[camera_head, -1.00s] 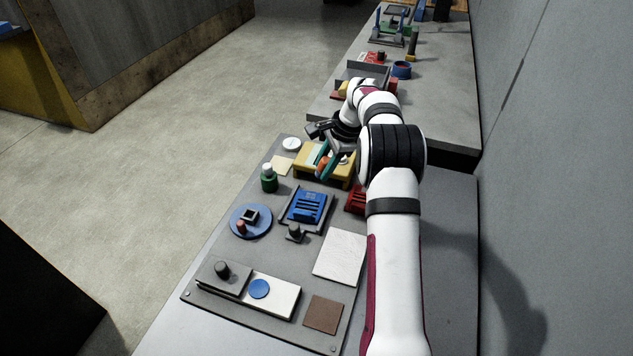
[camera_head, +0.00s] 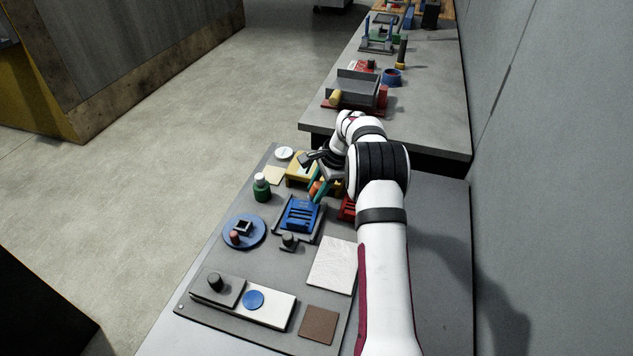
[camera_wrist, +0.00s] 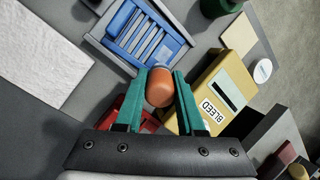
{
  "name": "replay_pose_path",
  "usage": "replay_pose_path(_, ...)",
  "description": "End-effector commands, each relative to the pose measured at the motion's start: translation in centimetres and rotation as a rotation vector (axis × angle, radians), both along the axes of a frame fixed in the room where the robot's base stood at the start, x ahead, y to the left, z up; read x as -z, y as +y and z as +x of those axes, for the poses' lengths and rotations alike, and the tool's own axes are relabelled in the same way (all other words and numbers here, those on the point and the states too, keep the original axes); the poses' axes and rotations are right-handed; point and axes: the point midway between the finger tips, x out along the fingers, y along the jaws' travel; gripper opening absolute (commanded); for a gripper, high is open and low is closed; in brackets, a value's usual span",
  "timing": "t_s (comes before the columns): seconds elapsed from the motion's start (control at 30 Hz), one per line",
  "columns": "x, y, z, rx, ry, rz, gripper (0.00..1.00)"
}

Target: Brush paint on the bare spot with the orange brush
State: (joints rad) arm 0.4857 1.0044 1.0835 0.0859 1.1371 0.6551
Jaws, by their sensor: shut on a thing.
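My gripper (camera_wrist: 160,88) has teal fingers closed on an orange rounded handle end (camera_wrist: 159,87), seen end-on; I take this to be the orange brush. Its bristles are hidden. In the head view my gripper (camera_head: 318,189) is between a yellow block (camera_head: 300,168) and a blue slotted piece in a grey frame (camera_head: 300,214). A rough white square (camera_head: 333,265) lies nearer the camera; it also shows at the left of the wrist view (camera_wrist: 40,55). A brown square (camera_head: 319,325) lies at the front. I cannot tell which surface has the bare spot.
A green bottle (camera_head: 261,188) and a blue disc plate (camera_head: 241,231) stand to the left. A red piece (camera_head: 347,208) is partly behind my arm. A white board with a blue disc (camera_head: 254,299) lies in front. The grey wall is on the right.

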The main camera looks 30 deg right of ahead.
Motion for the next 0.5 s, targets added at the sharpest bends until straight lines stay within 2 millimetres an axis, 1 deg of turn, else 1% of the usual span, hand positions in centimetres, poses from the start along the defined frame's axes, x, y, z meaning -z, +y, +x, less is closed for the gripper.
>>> replay_pose_path(0.23, 2.6, 0.0, 0.0, 0.000, 0.001, 0.001, 0.00)
replay_pose_path(0.5, 2.8, 1.9, 1.7, -0.001, -0.001, 0.000, 0.00)
